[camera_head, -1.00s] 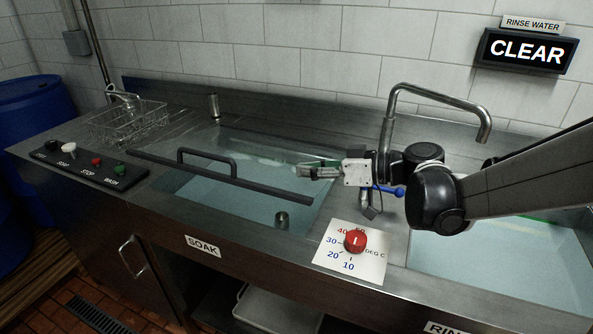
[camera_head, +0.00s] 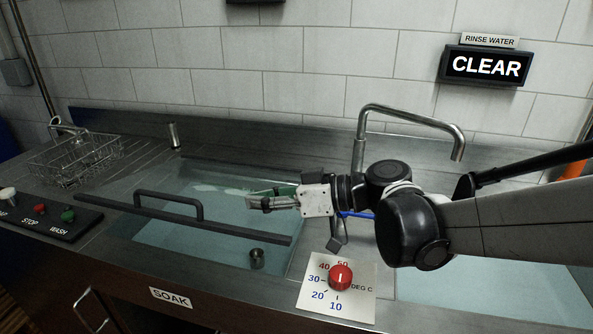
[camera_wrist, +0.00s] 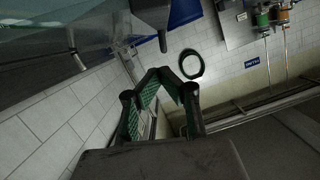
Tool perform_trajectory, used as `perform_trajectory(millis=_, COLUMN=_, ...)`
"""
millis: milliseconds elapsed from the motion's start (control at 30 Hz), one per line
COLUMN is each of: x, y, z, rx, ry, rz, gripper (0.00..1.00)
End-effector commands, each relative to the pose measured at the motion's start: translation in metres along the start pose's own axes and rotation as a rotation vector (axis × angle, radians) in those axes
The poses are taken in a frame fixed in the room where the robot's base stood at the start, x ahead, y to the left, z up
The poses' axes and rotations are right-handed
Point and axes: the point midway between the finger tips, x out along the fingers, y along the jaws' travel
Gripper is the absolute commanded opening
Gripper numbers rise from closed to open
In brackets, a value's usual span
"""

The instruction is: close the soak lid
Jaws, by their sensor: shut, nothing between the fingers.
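The soak lid shows as a long dark bar (camera_head: 235,227) with an arched handle (camera_head: 170,204), crossing the soak basin slantwise in the head view. A clear panel seems to join the bar, but its edges are hard to make out. My gripper (camera_head: 254,201) is shut and empty. It points left over the basin, right of the handle and behind the bar's right part in the picture, apart from the handle. In the wrist view my gripper's green-padded fingers (camera_wrist: 166,82) show with nothing held. The handle cannot be made out there.
A faucet (camera_head: 361,135) stands behind my gripper. A red dial (camera_head: 340,277) sits on the counter at front right. A wire basket (camera_head: 75,160) and a button panel (camera_head: 45,215) are at left.

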Motion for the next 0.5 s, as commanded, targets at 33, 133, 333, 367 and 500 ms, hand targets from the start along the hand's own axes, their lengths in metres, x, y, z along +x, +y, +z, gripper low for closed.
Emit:
perform_trajectory(millis=33, x=0.01, y=-0.001, z=0.001, rx=-0.002, ry=-0.001, rz=-0.005, gripper=0.0)
perform_trajectory(millis=133, x=0.027, y=-0.001, z=0.001, rx=-0.002, ry=-0.001, rz=-0.004, gripper=0.0)
perform_trajectory(millis=333, x=0.037, y=0.001, z=0.025, rx=0.0, ry=0.0, rz=0.0, gripper=0.0)
perform_trajectory(millis=367, x=0.037, y=0.001, z=0.028, rx=0.0, ry=0.0, rz=0.0, gripper=0.0)
perform_trajectory(millis=500, x=0.039, y=0.0, z=0.037, rx=0.0, ry=0.0, rz=0.0, gripper=0.0)
